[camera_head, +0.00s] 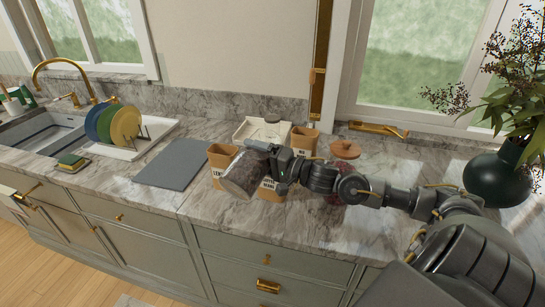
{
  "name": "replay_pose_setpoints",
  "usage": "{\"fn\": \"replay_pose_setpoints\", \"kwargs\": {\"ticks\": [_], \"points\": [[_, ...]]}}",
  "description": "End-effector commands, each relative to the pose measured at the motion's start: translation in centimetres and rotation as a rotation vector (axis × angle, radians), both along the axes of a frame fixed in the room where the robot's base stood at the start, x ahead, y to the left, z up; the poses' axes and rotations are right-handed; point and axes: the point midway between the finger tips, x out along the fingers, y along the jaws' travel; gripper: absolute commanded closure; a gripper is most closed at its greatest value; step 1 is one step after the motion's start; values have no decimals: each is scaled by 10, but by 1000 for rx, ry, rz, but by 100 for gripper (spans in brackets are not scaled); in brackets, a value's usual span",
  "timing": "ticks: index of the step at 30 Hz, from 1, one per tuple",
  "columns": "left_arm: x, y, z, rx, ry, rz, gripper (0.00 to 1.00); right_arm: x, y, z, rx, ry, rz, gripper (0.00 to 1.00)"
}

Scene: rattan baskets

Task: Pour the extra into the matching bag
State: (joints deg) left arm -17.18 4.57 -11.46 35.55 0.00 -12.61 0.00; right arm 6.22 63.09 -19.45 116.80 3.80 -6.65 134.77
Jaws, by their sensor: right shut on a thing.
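My right gripper (266,155) is shut on a clear-looking jar (240,178) with greyish contents. The jar is tilted over on its side, near the counter's front edge, its wide end to the lower left. Brown paper bags with printed labels stand around it. One bag (222,155) is behind the jar at left, its label partly covered. A second bag (271,190) is beside the jar and under the gripper, its label apparently reading coffee beans. A third bag (303,141) stands farther back. I cannot tell whether anything flows from the jar. My left gripper is out of view.
A round brown lid or pot (345,149) and a dark reddish thing under my right arm are to the right. A grey board (174,163), dish rack and sink are left. A dark vase (497,180) stands far right.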

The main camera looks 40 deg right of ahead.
Motion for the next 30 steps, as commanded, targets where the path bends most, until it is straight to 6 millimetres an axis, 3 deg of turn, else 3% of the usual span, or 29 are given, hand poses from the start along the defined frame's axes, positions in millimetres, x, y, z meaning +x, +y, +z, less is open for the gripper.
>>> {"fn": "replay_pose_setpoints", "kwargs": {"ticks": [30], "points": [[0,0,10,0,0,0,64,1,-1,6,29,4,-1,69]]}}
